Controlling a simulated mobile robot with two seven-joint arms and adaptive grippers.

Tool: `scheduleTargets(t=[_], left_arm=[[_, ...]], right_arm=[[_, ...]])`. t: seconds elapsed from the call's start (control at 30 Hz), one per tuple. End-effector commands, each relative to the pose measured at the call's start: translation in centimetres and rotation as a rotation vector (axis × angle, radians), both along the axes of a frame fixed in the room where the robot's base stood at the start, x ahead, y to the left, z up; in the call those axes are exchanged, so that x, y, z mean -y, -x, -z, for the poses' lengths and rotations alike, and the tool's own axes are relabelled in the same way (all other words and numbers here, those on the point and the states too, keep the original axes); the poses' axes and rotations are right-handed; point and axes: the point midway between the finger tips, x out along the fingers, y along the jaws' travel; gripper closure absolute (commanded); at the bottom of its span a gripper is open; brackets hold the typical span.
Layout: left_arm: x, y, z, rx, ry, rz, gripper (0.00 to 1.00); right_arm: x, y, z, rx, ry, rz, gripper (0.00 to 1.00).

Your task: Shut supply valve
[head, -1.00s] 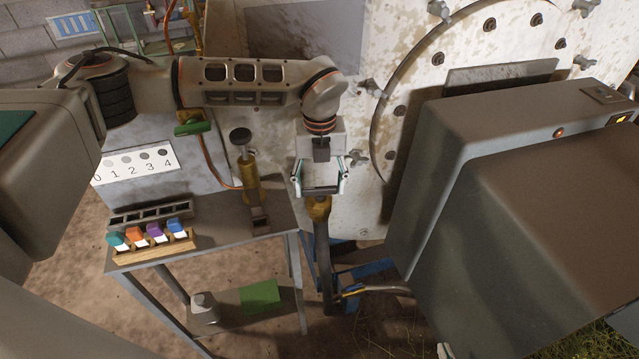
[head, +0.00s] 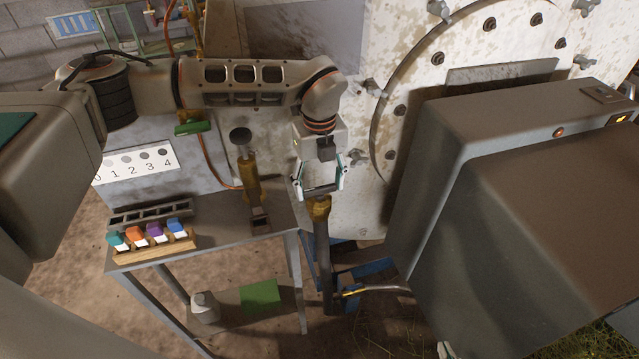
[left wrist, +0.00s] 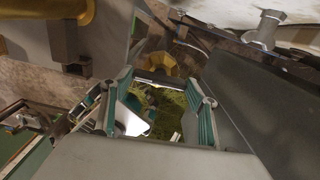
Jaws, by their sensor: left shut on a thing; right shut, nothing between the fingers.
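A brass valve (head: 320,207) sits on top of a dark upright pipe in front of the pale, stained metal wall. My left gripper (head: 320,186) comes down over it from above and is shut on the valve's dark handle bar. In the left wrist view the dark handle (left wrist: 158,80) lies across between the far ends of the fingers, with the brass body (left wrist: 160,63) just beyond it. The fingers stand well apart, on either end of the bar. The parts of the handle behind the fingertips are hidden.
A big grey box (head: 500,170) stands close on the right. A green-handled valve (head: 190,127) is behind, on an orange pipe.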

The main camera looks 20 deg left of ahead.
Motion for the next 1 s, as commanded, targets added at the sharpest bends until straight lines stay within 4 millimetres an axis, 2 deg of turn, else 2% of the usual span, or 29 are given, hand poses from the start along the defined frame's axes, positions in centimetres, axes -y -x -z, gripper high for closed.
scheduleTargets(t=[0.03, 0.07, 0.1, 0.4, 0.53, 0.67, 1.0], left_arm=[[0.0, 0.0, 0.0, -0.001, 0.0, -0.005, 0.36], [0.0, 0.0, 0.0, -0.001, 0.001, -0.005, 0.28], [0.0, 0.0, 0.0, -0.001, 0.001, -0.004, 0.24], [0.0, 0.0, -0.1, 0.0, 0.0, -0.001, 0.24], [0.0, -0.1, -0.8, 0.002, 0.001, -0.001, 0.24], [0.0, -0.1, -2.7, 0.004, 0.001, 0.0, 0.24], [0.0, -0.1, -9.4, 0.003, 0.0, -0.002, 0.24]], right_arm=[[0.0, 0.0, 0.0, -0.001, 0.0, 0.0, 1.0], [0.0, 0.0, 0.1, -0.001, 0.0, 0.0, 1.0], [0.0, 0.1, 0.1, -0.002, 0.001, 0.0, 1.0], [0.1, 0.1, 0.2, -0.003, 0.003, 0.0, 1.0], [0.1, 0.0, 0.1, -0.002, 0.003, 0.0, 1.0], [0.1, 0.0, 0.1, -0.001, 0.002, 0.0, 1.0], [0.0, 0.0, 0.0, -0.001, 0.0, 0.0, 1.0]])
